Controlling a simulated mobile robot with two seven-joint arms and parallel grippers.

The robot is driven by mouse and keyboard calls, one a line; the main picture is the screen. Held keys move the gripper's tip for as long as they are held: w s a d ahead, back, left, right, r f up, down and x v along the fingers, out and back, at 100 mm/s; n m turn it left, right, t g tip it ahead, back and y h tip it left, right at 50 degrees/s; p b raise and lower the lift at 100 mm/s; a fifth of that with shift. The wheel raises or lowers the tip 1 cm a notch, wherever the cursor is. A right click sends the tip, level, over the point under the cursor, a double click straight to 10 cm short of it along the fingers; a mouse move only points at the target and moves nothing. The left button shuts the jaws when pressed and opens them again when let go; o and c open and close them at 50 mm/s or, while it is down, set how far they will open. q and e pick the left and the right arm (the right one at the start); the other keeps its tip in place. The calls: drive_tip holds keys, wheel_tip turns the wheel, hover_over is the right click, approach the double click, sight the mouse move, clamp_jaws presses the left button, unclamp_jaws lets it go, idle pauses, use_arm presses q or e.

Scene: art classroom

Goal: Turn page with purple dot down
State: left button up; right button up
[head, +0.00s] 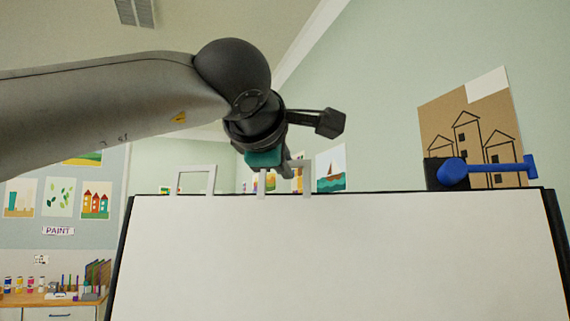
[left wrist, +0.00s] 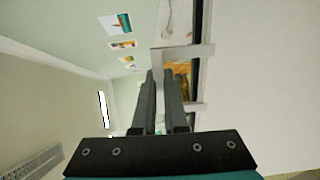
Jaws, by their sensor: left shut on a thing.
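A large blank white page (head: 340,260) fills the front of a dark-framed board in the head view. No purple dot is visible on it. Two pale square loops stand on the top edge, a left one (head: 195,168) and a right one (head: 262,187). My left gripper (head: 290,167) is at the top of the right loop and hides part of it. In the left wrist view its fingers (left wrist: 158,76) are close together at the same loop (left wrist: 182,55) and appear shut on its top bar. The exact contact is hidden. My right gripper is not in view.
A blue T-shaped piece (head: 495,168) with a black block (head: 440,173) sits at the board's top right. Paint supplies stand on a cabinet (head: 50,301) at the lower left. The space above the page between loop and blue piece is clear.

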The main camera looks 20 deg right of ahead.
use_arm(q)
drive_tip(key=shift+b+v, duration=0.75)
drive_tip(key=shift+v, duration=0.1)
clamp_jaws()
drive_tip(key=f+b+v, duration=0.1)
drive_tip(key=b+v, duration=0.2)
drive_tip(key=v, duration=0.4)
drive_tip(key=shift+s+a+b, duration=0.25)
drive_tip(key=shift+s+b, duration=0.15)
drive_tip(key=s+a+f+b, duration=0.1)
drive_tip(key=s+a+b, duration=0.3)
drive_tip(key=s, duration=0.4)
drive_tip(key=shift+a+f+b, duration=0.25)
drive_tip(key=shift+a+b, duration=0.1)
drive_tip(key=shift+a, duration=0.05)
